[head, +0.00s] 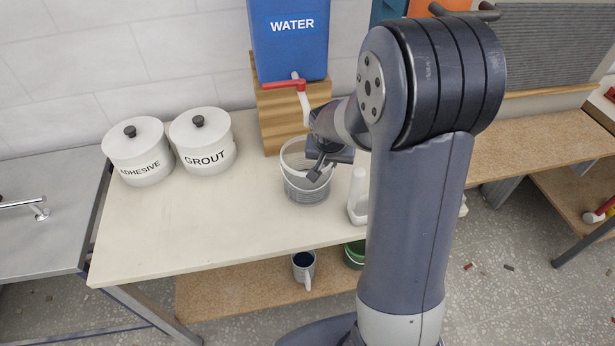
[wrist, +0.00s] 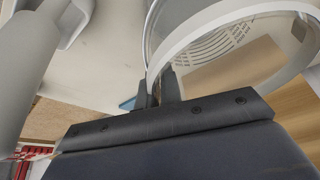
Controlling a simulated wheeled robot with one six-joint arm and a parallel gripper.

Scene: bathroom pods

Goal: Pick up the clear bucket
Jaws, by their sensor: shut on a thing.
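The clear bucket (head: 306,190) stands on the pale worktop, below the tap of the blue water container. It has a whitish rim and see-through walls with markings. My gripper (head: 318,172) is at the bucket's near right side, shut on its rim. In the wrist view the fingers (wrist: 158,88) pinch the rim of the bucket (wrist: 222,22), and wood shows through it. Whether the bucket's base touches the worktop is hard to tell. My arm hides part of the area to its right.
The blue water container (head: 289,45) with a red-handled tap (head: 297,85) stands on a wooden block (head: 282,118) behind the bucket. White adhesive (head: 138,152) and grout (head: 203,142) canisters stand left. A white bottle (head: 357,197) is close on the right. The worktop's front left (head: 190,225) is clear.

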